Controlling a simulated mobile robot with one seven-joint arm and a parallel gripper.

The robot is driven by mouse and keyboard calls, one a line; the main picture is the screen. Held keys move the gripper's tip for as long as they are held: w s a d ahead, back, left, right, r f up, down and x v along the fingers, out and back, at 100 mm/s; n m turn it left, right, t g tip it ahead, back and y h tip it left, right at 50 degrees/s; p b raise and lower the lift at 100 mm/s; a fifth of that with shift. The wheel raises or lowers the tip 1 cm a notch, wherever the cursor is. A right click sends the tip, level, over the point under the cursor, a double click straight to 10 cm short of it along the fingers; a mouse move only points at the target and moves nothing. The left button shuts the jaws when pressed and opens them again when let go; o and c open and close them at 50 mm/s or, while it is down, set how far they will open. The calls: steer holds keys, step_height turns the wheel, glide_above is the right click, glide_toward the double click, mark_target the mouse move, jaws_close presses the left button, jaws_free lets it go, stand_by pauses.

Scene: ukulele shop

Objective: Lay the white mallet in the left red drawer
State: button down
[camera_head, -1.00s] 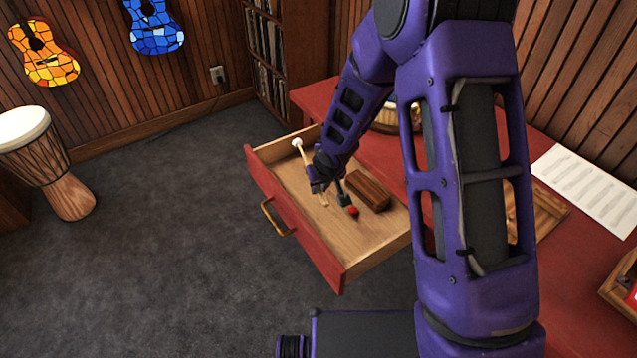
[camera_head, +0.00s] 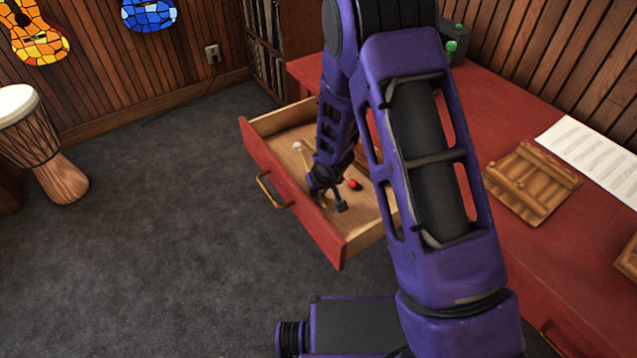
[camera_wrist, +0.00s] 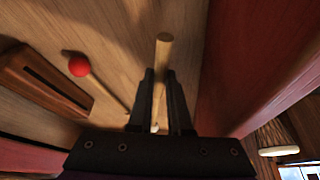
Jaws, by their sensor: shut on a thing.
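The red drawer (camera_head: 291,194) is pulled out from the red desk, its pale wooden inside showing. My gripper (camera_head: 329,201) is inside or just above the drawer, near its front panel. In the wrist view my gripper (camera_wrist: 159,76) is shut on the light wooden handle of the white mallet (camera_wrist: 163,50). The mallet's white head (camera_head: 297,146) shows toward the drawer's left end in the head view. I cannot tell whether the mallet touches the drawer floor. A red-headed mallet (camera_wrist: 79,66) lies in the drawer beside it; its head also shows in the head view (camera_head: 353,184).
A brown slotted wood block (camera_wrist: 45,80) lies in the drawer beyond the red mallet. The desk top (camera_head: 540,240) bears a wooden frame-like piece (camera_head: 532,183) and sheet music (camera_head: 598,155). A drum (camera_head: 40,145) stands far left. The carpet before the drawer is clear.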

steer(key=shift+f, duration=0.45)
steer(key=c, duration=0.8)
jaws_free()
steer(key=shift+o, duration=0.2)
